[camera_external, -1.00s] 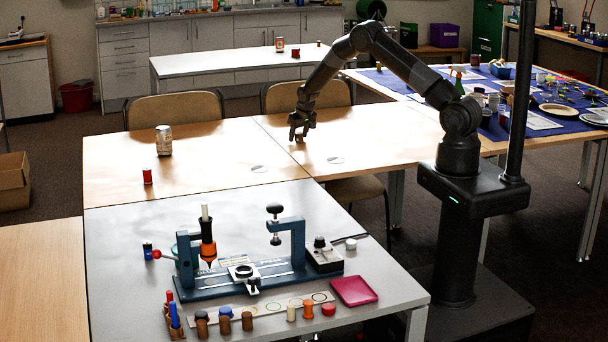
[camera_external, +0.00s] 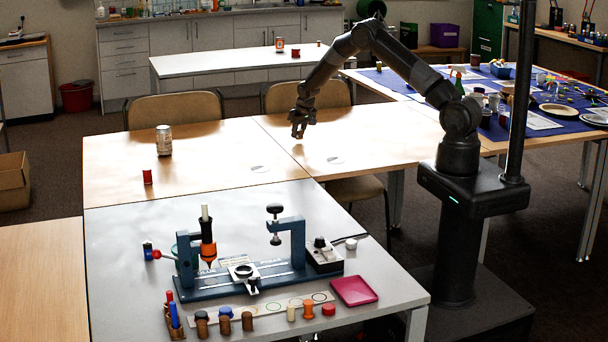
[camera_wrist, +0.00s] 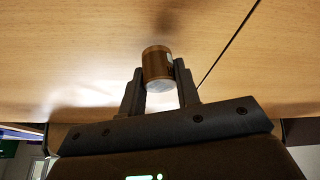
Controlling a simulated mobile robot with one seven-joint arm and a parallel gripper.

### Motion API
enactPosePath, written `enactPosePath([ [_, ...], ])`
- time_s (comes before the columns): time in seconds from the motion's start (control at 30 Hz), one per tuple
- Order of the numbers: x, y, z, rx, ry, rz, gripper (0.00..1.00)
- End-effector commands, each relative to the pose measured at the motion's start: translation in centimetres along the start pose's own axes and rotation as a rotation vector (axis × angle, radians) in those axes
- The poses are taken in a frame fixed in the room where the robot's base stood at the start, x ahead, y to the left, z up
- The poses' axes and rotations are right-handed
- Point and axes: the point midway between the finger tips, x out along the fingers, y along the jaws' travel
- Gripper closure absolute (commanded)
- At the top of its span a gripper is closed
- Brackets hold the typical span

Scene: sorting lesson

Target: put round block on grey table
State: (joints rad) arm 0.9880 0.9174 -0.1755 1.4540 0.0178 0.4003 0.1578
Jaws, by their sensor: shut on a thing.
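My gripper (camera_external: 298,133) hangs above the wooden table, near the seam between its two tops. In the wrist view my gripper (camera_wrist: 160,76) is shut on a brown round block (camera_wrist: 156,62), one finger at each side. The block has a pale grey end face toward the camera and is held clear of the wood, with a shadow beyond it. In the external view the fingers hide most of the block. The grey table (camera_external: 125,250) stands in the foreground, left of my base.
The grey table carries a blue apparatus (camera_external: 245,278), a row of small blocks (camera_external: 247,321), a magenta tray (camera_external: 354,291) and a control box (camera_external: 324,258). Its left part and back edge are clear. A can (camera_external: 164,141) and a red spool (camera_external: 147,177) stand on the wooden table.

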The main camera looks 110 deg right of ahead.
Motion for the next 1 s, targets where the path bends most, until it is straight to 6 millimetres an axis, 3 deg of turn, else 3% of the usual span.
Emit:
enactPosePath([
  [0.17,-3.0,0.7,-1.2,0.002,0.002,0.001,0.95],
  [0.4,-6.3,6.1,-0.3,0.004,0.001,0.000,0.95],
  [0.6,-8.6,9.6,0.1,0.004,0.001,0.000,0.95],
  [0.8,-9.6,11.3,0.4,0.001,-0.001,0.000,0.95],
  [1.0,-9.8,11.5,0.4,-0.001,-0.001,-0.001,0.95],
])
